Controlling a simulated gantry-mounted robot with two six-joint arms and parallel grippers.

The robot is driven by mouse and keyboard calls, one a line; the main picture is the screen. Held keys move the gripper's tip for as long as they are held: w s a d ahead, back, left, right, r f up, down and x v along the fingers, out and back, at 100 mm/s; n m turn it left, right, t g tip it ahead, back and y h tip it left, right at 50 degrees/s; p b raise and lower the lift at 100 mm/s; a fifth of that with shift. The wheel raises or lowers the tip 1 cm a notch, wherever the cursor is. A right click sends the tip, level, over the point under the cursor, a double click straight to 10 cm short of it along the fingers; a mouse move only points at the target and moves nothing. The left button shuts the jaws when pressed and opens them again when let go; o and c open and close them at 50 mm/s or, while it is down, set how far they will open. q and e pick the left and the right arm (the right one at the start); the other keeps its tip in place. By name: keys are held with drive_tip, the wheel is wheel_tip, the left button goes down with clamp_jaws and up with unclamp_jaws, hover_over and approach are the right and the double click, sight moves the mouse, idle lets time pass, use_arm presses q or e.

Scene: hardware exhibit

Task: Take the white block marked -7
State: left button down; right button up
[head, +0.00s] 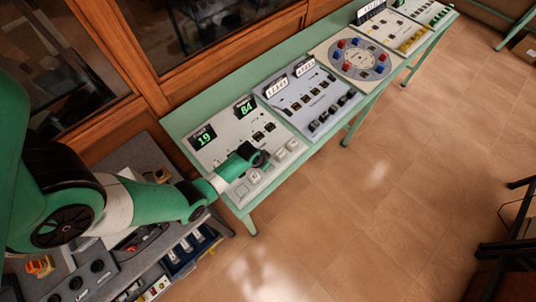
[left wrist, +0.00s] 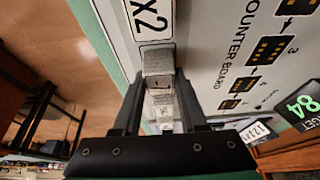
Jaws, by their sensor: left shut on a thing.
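My left gripper (head: 262,160) reaches over the front part of the counter board (head: 222,150). The left wrist view shows its two dark fingers (left wrist: 160,100) shut on a white block (left wrist: 158,62), whose marking I cannot read. Just beyond it lies a white piece marked x2 (left wrist: 152,20). More white blocks (left wrist: 162,112) show in line behind the held one, partly hidden by the gripper. In the head view, white blocks (head: 280,155) sit in a row along the board's front edge. No -7 marking is readable. My right gripper is not in view.
The board's displays read 19 (head: 202,138) and 84 (head: 246,106). A grey panel (head: 305,100) with dark pieces and a round dial board (head: 355,58) stand farther along the green table. Trays of tools (head: 190,245) lie at lower left. Open floor (head: 400,170) is at right.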

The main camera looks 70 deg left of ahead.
sight(271, 161)
use_arm(q)
drive_tip(key=shift+r+p, duration=0.4)
drive_tip(key=shift+r, duration=0.15)
wheel_tip(271, 161, up, 3)
drive_tip(key=p, duration=0.2)
drive_tip(key=shift+p, duration=0.4)
drive_tip(key=s+d+r+p, duration=0.7)
drive_tip(key=d+p, duration=0.3)
drive_tip(key=d, duration=0.2)
drive_tip(key=shift+v, duration=0.85)
drive_tip(key=shift+w+a+n, duration=0.1)
drive_tip(key=shift+a+n, duration=0.1)
drive_tip(key=shift+n, duration=0.1)
